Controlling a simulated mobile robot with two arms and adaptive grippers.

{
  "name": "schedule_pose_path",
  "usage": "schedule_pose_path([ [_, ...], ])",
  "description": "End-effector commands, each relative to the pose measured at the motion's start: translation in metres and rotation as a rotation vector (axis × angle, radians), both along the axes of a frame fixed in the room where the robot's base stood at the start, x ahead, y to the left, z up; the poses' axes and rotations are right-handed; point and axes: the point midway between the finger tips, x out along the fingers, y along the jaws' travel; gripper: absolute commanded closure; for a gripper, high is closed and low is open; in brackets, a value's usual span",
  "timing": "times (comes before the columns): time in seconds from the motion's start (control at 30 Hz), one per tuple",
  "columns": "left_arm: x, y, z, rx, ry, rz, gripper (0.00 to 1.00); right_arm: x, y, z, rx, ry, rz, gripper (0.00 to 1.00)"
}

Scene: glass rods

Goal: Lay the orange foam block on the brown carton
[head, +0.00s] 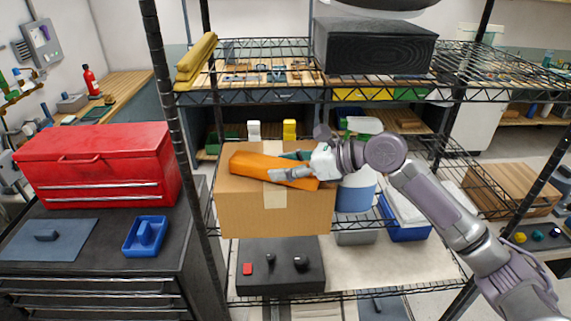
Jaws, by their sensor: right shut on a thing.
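The orange foam block (258,167) is a long bar at the top of the brown carton (270,213). It slants a little, its right end lower in the picture. The carton stands on a wire shelf and has a pale tape strip down its middle. My right gripper (287,173) is shut on the orange foam block near its right half, and its fingers hide part of the block. I cannot tell whether the block's underside touches the carton top. My left gripper is not in view.
Shelf posts (170,100) and the upper wire shelf (285,90) frame the space around the carton. A blue and white container (355,193) stands right of the carton. A dark box (278,266) lies below. A red toolbox (95,165) stands on the left cabinet.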

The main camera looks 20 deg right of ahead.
Motion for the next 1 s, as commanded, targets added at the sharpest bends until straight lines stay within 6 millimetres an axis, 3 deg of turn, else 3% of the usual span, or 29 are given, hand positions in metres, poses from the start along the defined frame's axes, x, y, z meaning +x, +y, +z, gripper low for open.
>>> schedule_pose_path([
  [0.07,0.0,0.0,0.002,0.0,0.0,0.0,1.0,0.0,0.0,-0.001,0.001,0.001,0.0,0.83],
  [0.1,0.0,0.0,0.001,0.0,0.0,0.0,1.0,0.0,0.0,-0.001,0.001,-0.001,0.0,0.42],
  [0.2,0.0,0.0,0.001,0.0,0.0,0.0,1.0,0.0,0.0,-0.001,0.0,0.0,0.0,0.26],
  [0.6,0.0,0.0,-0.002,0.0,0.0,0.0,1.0,-0.001,-0.003,0.0,-0.001,0.0,-0.001,0.24],
  [1.0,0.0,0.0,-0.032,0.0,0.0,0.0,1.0,-0.045,-0.059,0.026,-0.004,0.001,-0.004,0.24],
])
